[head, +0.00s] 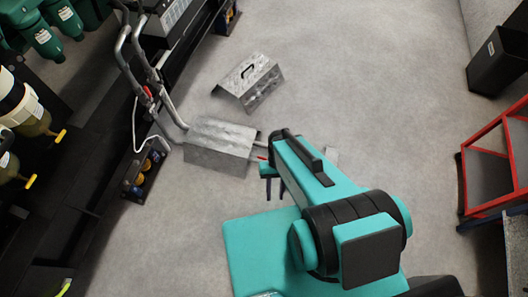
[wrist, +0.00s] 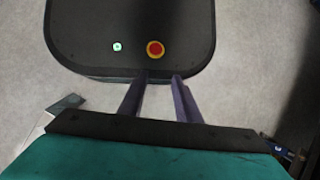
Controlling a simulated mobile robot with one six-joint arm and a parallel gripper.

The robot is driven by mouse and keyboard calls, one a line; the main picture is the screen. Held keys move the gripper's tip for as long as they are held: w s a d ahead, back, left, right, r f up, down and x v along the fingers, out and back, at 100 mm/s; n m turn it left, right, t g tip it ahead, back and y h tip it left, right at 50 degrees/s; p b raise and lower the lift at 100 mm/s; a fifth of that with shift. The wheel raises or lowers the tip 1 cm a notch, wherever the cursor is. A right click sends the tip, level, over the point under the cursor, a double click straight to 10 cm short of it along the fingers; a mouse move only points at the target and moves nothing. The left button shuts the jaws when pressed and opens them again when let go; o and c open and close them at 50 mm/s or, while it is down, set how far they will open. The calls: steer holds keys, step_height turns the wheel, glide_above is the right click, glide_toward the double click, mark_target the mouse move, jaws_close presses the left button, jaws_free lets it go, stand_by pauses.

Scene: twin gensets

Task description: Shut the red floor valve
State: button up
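I cannot clearly make out a red floor valve. A small thin red piece (head: 262,157) shows in the head view at the right end of a grey metal box (head: 217,146), just beside my gripper; it may be the valve's handle, mostly hidden by my arm. Another small red piece (head: 148,92) sits on the bent metal pipes at the left. My gripper (head: 274,188) is low in the middle of the head view, its two fingers apart with nothing between them. In the wrist view, the fingers (wrist: 158,98) are also apart and empty, and no valve shows.
A black box with round fittings (head: 145,172) is at the left beside dark machinery. A red frame (head: 490,165) and a black bin (head: 497,62) stand at the right.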

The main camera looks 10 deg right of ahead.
steer(key=d+r+h+p, duration=0.1)
steer(key=r+p, duration=0.6)
steer(key=s+d+r+n+p, duration=0.1)
steer(key=d+r+p, duration=0.1)
steer(key=r+p, duration=0.4)
steer(key=shift+d+r+h+p, duration=0.3)
steer(key=shift+r+h+p, duration=0.1)
steer(key=shift+p, duration=0.45)
steer(key=shift+f, duration=0.1)
